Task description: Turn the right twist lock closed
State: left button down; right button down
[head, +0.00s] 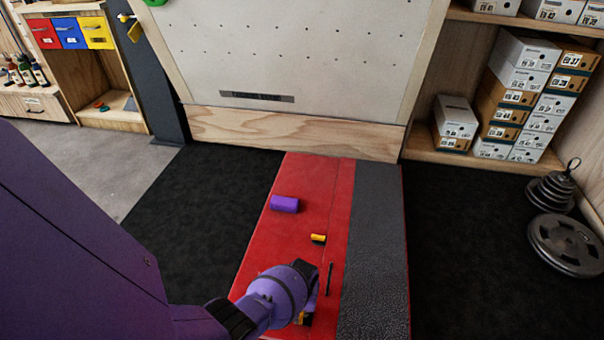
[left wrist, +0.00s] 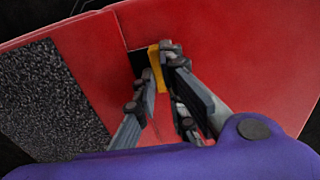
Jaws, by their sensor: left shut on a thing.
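A red pad (head: 335,180) with a grey textured strip lies on the floor. A small yellow-and-black twist lock (head: 318,239) sits on its red face. A second yellow-and-black piece (head: 304,319) shows at my left gripper (head: 310,305), near the bottom edge. In the left wrist view, my left gripper (left wrist: 160,82) is shut on that piece, a yellow lever (left wrist: 156,66) beside a black part (left wrist: 138,64) on the red face. The fingers partly hide it, so I cannot tell how far it is turned. My right gripper is in no view.
A purple cylinder (head: 285,204) and a thin dark bar (head: 329,279) lie on the red face. A climbing wall (head: 300,60) stands behind. Shoe boxes (head: 520,90) and weight plates (head: 566,243) are at the right. Black matting (head: 455,240) beside the pad is clear.

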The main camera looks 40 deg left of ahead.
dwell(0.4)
pick_arm(q)
jog(key=c, duration=1.8)
grip_release()
jog(key=shift+w+r, duration=0.1)
jog(key=shift+r, duration=0.35)
notch_tip(320, 180, up, 11)
